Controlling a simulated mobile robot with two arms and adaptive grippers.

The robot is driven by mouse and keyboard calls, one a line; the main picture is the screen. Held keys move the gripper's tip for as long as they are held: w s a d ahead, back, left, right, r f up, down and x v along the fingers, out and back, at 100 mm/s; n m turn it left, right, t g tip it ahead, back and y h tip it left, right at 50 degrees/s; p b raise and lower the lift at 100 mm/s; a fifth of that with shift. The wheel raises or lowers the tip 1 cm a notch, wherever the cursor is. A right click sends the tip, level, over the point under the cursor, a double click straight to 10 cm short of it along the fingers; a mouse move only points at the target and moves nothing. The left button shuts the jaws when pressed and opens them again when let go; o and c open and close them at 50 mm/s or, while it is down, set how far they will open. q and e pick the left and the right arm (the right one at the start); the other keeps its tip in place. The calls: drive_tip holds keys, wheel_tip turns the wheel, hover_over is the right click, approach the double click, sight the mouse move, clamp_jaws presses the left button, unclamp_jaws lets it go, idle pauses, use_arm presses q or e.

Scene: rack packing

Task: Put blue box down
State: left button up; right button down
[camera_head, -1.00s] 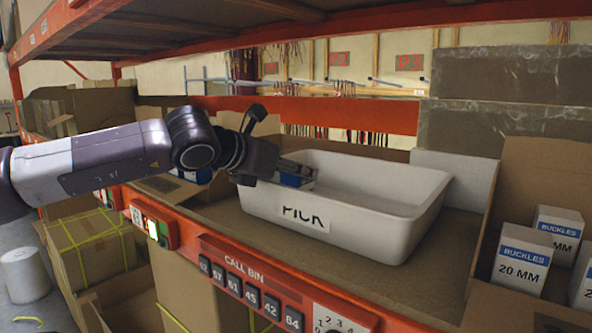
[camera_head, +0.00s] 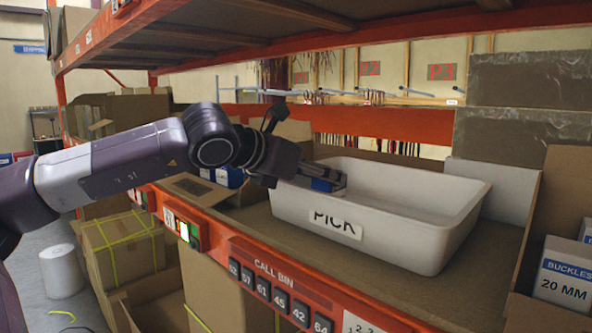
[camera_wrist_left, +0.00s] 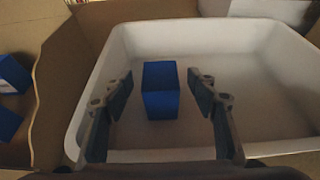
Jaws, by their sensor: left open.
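The blue box (camera_wrist_left: 160,90) stands on the floor of the white PICK bin (camera_wrist_left: 262,52), left of the bin's middle in the left wrist view. My left gripper (camera_wrist_left: 160,100) is open, with one finger on each side of the box and a visible gap on both sides. In the head view my left gripper (camera_head: 325,178) reaches over the left end of the white bin (camera_head: 425,250). The box is mostly hidden there by the gripper and the bin wall. My right gripper is not in view.
An open cardboard carton (camera_head: 205,190) with blue boxes stands left of the bin. A carton of BUCKLES boxes (camera_head: 565,285) stands at the right. An orange shelf beam (camera_head: 330,12) runs overhead. The bin's right part is empty.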

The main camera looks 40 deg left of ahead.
use_arm(q)
drive_tip(key=b+v, duration=0.2)
drive_tip(key=v, duration=0.7)
drive_tip(key=shift+b, duration=0.4)
drive_tip(key=shift+r, duration=0.1)
